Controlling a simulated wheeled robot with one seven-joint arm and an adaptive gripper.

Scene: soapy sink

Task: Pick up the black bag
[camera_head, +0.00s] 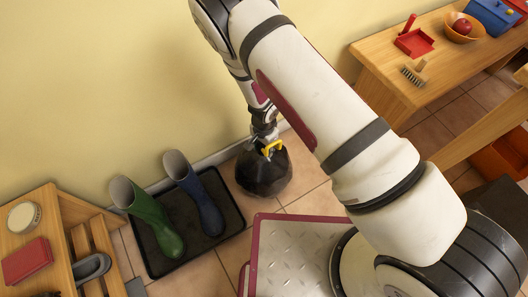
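The black bag (262,176) is a dark, faceted lump on the tiled floor near the yellow wall. A yellow tie or handle (272,148) shows at its top. My gripper (265,140) is right above the bag, pointing down at its top beside the yellow part. The fingers are small and dark here, partly hidden by the yellow part and the bag. I cannot tell whether they are open or closed on the bag.
A black boot tray (158,262) with a green boot (150,217) and a blue boot (198,192) lies left of the bag. A wooden rack (75,215) stands further left. A wooden bench (400,75) with an orange bowl (460,32) is at the right.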

